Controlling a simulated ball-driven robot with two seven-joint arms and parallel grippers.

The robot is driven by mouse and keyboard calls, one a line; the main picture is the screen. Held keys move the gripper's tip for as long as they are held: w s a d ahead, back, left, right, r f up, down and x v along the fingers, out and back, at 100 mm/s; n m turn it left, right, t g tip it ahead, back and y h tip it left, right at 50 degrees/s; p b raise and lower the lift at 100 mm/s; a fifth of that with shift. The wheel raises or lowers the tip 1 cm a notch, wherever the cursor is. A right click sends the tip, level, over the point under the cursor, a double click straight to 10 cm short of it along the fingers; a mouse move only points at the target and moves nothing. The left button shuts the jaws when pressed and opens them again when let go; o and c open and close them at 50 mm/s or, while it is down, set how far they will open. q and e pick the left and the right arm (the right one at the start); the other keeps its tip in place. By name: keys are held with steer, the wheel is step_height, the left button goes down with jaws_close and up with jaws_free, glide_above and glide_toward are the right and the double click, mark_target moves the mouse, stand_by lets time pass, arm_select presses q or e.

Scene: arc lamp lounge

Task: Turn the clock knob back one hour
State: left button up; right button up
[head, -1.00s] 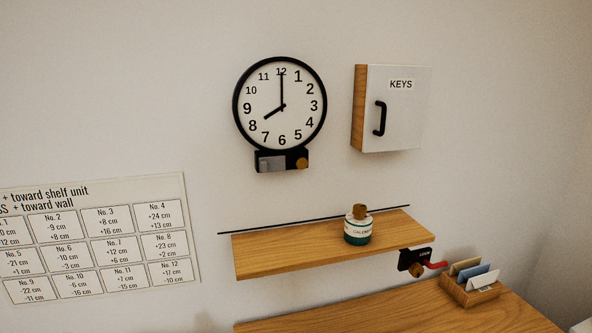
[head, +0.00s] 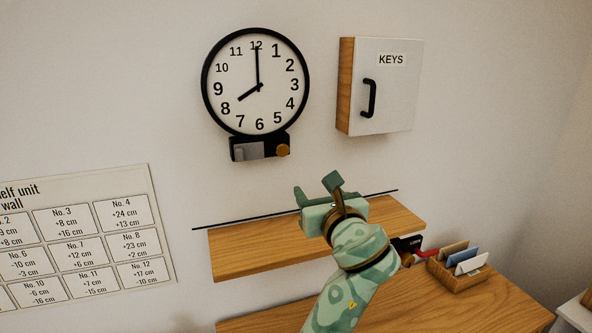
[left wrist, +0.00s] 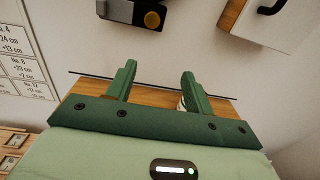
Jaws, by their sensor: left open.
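The round wall clock (head: 255,82) has a black rim and its hands read eight o'clock. Below it is a black box with a grey plate and a round brass-coloured knob (head: 283,150). The knob also shows at the top of the left wrist view (left wrist: 152,20). My left gripper (head: 318,188) is open, with nothing between its fingers, in front of the wooden shelf. It is below and to the right of the knob, apart from it. In the left wrist view its two green fingers (left wrist: 156,82) are spread. My right gripper is not in view.
A white key cabinet (head: 385,85) with a black handle hangs right of the clock. The wooden shelf (head: 250,258) juts out below the clock; its jar is mostly hidden by my arm. A card holder (head: 460,278) stands on the lower wooden top. The wall around the knob is clear.

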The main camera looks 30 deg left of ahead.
arm_select(q)
step_height(320, 180, up, 2)
steer(key=s+y, duration=0.1)
steer(key=p, duration=0.2)
glide_toward(283, 152)
steer(key=x, duration=0.7)
steer(key=shift+r, duration=0.15)
steer(key=shift+w+a, duration=0.4)
steer(key=shift+w, duration=0.05)
steer(key=shift+a, duration=0.1)
steer(key=c, duration=0.8)
steer(key=shift+n, duration=0.3)
steer(key=shift+c, duration=0.8)
